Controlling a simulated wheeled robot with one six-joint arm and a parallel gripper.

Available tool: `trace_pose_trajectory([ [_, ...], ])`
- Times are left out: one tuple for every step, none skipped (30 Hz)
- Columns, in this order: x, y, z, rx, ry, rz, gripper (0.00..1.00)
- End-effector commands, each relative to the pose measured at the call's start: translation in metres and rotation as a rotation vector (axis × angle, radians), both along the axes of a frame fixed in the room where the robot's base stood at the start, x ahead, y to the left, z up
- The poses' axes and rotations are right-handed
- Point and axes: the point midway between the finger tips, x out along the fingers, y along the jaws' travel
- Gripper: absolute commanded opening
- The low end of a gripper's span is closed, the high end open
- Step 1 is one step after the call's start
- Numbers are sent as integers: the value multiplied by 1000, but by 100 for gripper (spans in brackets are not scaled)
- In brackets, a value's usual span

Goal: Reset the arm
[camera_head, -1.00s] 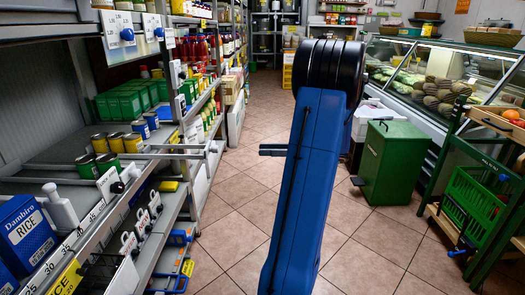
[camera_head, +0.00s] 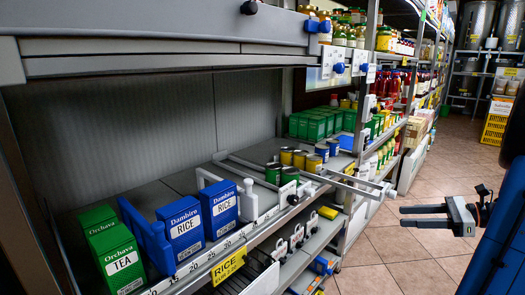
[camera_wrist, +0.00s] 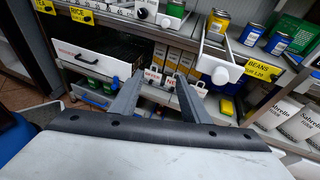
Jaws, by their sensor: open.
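My gripper (camera_head: 404,216) is at the right of the head view, in the aisle and apart from the shelf. Its two dark fingers are spread and point left toward the shelving, with nothing between them. My blue arm stands at the right edge of that view and is mostly cut off. In the wrist view my gripper (camera_wrist: 159,84) shows both fingers apart and empty, with shelf fronts beyond them.
A white-fronted drawer (camera_wrist: 90,55) and a BEANS label (camera_wrist: 262,70) show in the wrist view. The tiled floor (camera_head: 400,255) is clear.

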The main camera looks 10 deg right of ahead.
Motion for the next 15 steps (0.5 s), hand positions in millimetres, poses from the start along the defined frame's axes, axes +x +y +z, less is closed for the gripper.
trace_pose_trajectory([
  [1, 25, 0, -58, 2, 55, 42],
  [1, 38, -1, -94, 2, 86, 42],
  [0, 53, -2, -139, 2, 127, 42],
  [-1, 65, -3, -176, -1, 157, 42],
  [-3, 76, -5, -209, -2, 189, 42],
  [-6, 91, -7, -257, -7, 229, 42],
  [-8, 101, -8, -291, -12, 261, 42],
  [-11, 111, -10, -327, -16, 292, 42],
  [-16, 124, -12, -373, -23, 335, 42],
  [-19, 133, -13, -409, -31, 366, 42],
  [-22, 142, -15, -444, -38, 398, 42],
  [-27, 153, -17, -492, -51, 441, 42],
  [-31, 161, -19, -526, -58, 473, 42],
  [-35, 169, -20, -562, -69, 504, 42],
  [-41, 178, -22, -608, -84, 548, 42],
])
